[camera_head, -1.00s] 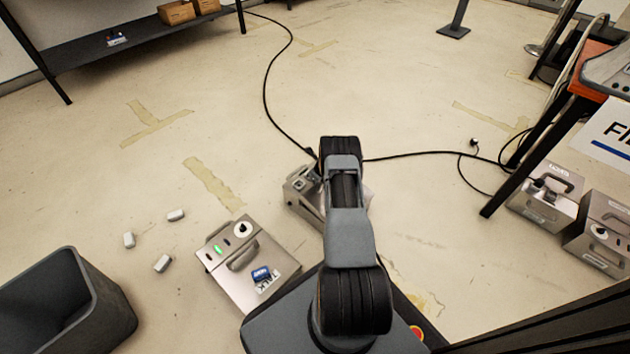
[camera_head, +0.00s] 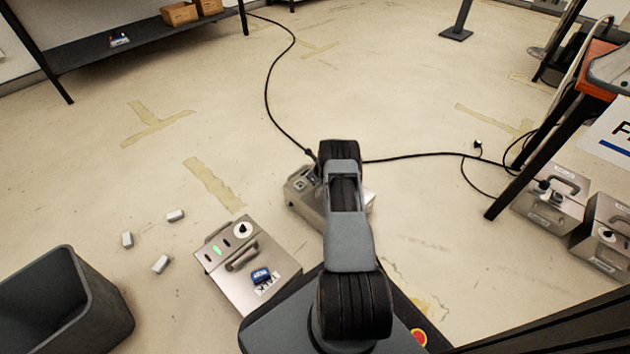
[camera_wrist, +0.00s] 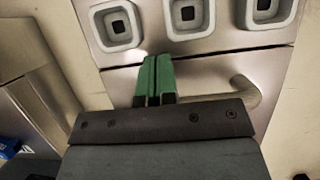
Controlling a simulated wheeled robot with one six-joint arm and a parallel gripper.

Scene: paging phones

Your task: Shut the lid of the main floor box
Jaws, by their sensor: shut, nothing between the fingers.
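A metal floor box (camera_head: 303,196) sits on the floor at centre, mostly hidden behind my arm in the head view. Cables run to its back. In the wrist view, a metal box face (camera_wrist: 205,72) fills the area under my gripper. It has a row of three white-rimmed sockets (camera_wrist: 188,14) above a seam, and a rod-like handle (camera_wrist: 246,91) below it. My gripper (camera_wrist: 152,78) has green fingertips, shut and empty, over the panel just below the seam. Whether they touch it, and how far the lid is open, I cannot tell.
A second metal box (camera_head: 248,268) with a green light and blue tag stands at left. Several small grey blocks (camera_head: 161,264) and a dark bin (camera_head: 95,300) lie farther left. More metal boxes (camera_head: 549,200) stand by the table leg at right. A black cable (camera_head: 415,156) crosses the floor.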

